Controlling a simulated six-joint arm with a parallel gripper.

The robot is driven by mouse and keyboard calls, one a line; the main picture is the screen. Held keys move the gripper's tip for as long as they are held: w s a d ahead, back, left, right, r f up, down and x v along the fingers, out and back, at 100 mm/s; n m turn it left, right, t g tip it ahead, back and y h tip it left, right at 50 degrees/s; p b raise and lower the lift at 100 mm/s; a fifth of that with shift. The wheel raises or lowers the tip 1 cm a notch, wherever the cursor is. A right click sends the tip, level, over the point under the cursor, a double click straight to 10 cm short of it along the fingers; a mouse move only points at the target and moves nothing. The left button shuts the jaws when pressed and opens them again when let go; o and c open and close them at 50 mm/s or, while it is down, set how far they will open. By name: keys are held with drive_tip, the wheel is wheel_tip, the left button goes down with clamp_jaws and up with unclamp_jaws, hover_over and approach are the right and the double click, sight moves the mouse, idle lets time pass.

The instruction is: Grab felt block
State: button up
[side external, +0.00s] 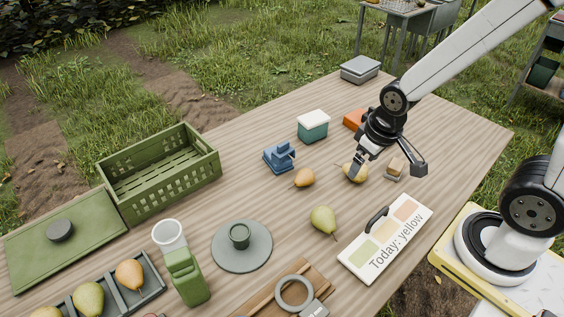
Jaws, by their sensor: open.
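A small block with a tan top and a grey lower layer, which looks like the felt block (394,170), lies on the table right of centre. My gripper (387,168) is open above the table around this block. One finger is on the block's left, in front of a yellow pear (351,174), and the other is on its right. The block appears between the fingers in the picture. I cannot tell whether either finger touches the block or the pear.
A "Today: yellow" board (372,264) with a black handle-like item lies in front. A green pear (324,219), brown-yellow pear (305,178), blue device (280,156), teal box (313,127) and orange box (352,119) stand nearby. A green crate (160,197) is at left.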

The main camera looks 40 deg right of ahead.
drive_tip(key=s+d+f+n+g+h, duration=0.25)
drive_tip(key=d+f+n+h, duration=0.2)
drive_tip(key=d, duration=0.35)
drive_tip(key=s+d+f+n+g+h, duration=0.2)
drive_tip(key=d+f+n+g+h, duration=0.25)
drive_tip(key=d, duration=0.25)
drive_tip(key=n+t+h, duration=0.4)
drive_tip(key=n+t, duration=0.3)
drive_tip(key=n, duration=0.4)
approach(398, 164)
drive_tip(key=d, duration=0.3)
drive_tip(key=shift+s+d+f, duration=0.1)
drive_tip(key=shift+s+f, duration=0.05)
drive_tip(key=shift+f, duration=0.2)
drive_tip(key=shift+w+f+t, duration=0.25)
drive_tip(key=shift+f+t, duration=0.1)
drive_tip(key=shift+t, duration=0.05)
drive_tip(key=shift+d, duration=0.1)
drive_tip(key=shift+x, duration=1.2)
